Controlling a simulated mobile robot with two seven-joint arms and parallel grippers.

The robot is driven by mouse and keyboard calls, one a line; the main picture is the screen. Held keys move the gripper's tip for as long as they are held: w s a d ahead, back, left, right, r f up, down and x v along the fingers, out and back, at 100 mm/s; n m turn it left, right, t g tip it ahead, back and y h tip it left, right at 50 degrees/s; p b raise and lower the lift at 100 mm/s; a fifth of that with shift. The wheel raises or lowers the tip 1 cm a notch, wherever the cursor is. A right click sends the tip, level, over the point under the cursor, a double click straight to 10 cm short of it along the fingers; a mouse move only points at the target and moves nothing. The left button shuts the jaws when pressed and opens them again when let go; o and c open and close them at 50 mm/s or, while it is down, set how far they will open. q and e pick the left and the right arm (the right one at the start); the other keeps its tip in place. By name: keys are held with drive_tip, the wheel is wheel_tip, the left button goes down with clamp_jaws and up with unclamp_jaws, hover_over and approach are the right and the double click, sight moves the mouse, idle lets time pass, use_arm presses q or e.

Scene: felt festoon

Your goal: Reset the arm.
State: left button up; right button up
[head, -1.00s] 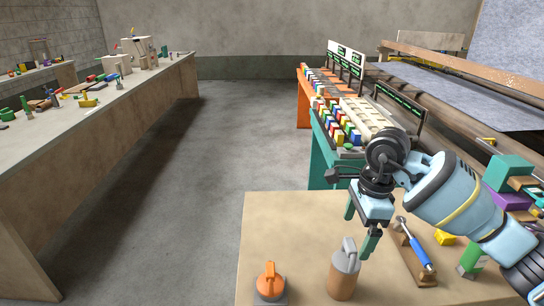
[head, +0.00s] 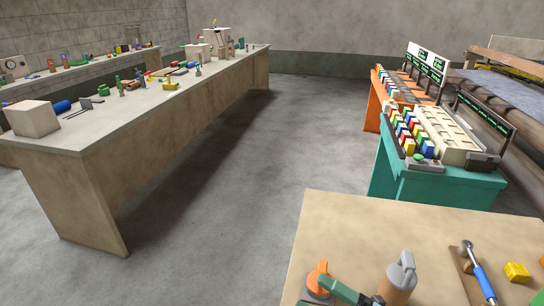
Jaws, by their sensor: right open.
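The rest of my right arm is below the picture. My left gripper is not in view.
A tan table (head: 400,225) is in front, with a blue-handled tool (head: 479,277) and a yellow block (head: 516,272) at right. A teal stand (head: 440,188) with coloured blocks is behind it. A long bench (head: 95,160) runs along the left. The floor between is clear.

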drive_tip(key=s+d+f+m+t+h, duration=0.35)
drive_tip(key=f+m+h, duration=0.3)
drive_tip(key=m, duration=0.35)
drive_tip(key=s+d+f+m+t+h, duration=0.2)
drive_tip(key=d+f+m+h, duration=0.2)
drive_tip(key=f+m+h, duration=0.35)
drive_tip(key=s+d+f+m+g+h, duration=0.2)
drive_tip(key=s+d+f+m+g, duration=0.2)
drive_tip(key=s+f+m+g, duration=0.3)
drive_tip(key=s+f+m, duration=0.3)
drive_tip(key=s+f, duration=0.3)
drive_tip(key=s, duration=0.3)
drive_tip(key=shift+h+p, duration=0.4)
